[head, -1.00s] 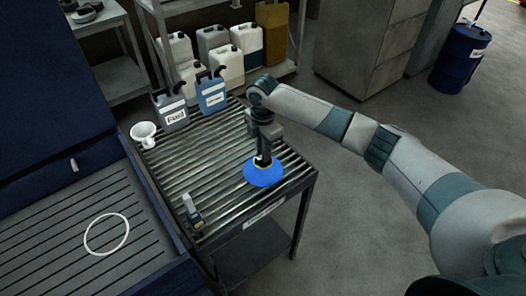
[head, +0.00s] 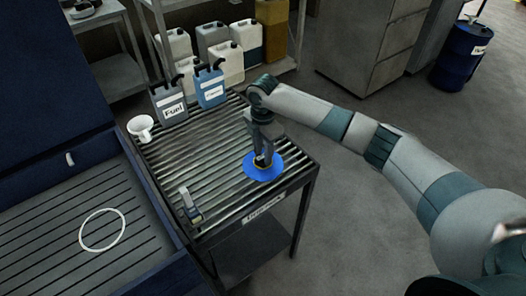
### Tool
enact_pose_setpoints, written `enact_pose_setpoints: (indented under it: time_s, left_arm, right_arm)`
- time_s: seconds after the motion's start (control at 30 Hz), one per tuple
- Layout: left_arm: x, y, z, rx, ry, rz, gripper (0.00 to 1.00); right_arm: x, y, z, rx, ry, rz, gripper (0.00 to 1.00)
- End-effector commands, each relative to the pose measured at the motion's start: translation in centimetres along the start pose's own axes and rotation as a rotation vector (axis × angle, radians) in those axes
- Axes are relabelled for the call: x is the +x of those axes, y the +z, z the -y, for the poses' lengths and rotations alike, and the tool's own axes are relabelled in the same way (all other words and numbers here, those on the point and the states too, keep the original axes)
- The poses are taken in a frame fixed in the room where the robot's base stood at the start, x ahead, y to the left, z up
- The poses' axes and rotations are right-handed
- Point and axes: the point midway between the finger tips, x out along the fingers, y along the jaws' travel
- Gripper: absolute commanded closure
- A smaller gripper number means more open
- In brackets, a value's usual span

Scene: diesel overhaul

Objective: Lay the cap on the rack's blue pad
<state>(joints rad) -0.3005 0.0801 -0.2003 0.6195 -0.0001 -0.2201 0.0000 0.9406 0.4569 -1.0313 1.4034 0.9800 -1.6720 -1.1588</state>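The round blue pad (head: 251,175) lies on the front right of the slatted rack (head: 190,150). My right gripper (head: 262,157) points down over the pad's middle. A small dark piece with a yellow rim, which looks like the cap (head: 263,163), is at its fingertips; the gripper looks shut on it. The cap is at or just above the pad; I cannot tell if they touch. The fingers hide much of the cap. My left gripper is not in view.
A fuel jug (head: 170,103), a blue jug (head: 210,88) and a white funnel-like cup (head: 141,127) stand at the rack's back. A small grey item (head: 190,205) is at its front left. A white ring (head: 102,230) lies in the blue-walled tray (head: 60,205).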

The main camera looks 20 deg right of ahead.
Motion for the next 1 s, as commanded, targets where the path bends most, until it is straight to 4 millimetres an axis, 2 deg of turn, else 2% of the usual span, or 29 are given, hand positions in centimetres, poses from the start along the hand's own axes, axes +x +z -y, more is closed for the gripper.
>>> enact_pose_setpoints:
  time_s: [0.27, 0.47, 0.67, 1.0]
  left_arm:
    - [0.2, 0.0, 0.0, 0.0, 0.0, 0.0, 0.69]
    - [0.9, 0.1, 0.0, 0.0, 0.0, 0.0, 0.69]
    - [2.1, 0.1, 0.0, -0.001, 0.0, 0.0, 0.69]
    - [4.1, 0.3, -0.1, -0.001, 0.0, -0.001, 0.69]
  right_arm:
    - [-0.4, 0.0, -0.1, 0.0, 0.001, 0.0, 0.66]
    - [-2.1, 0.0, -0.1, -0.001, 0.004, 0.0, 0.66]
    - [-5.5, 0.1, -0.1, -0.001, 0.004, 0.001, 0.66]
    - [-12.4, 0.0, -0.1, 0.0, 0.005, 0.001, 0.66]
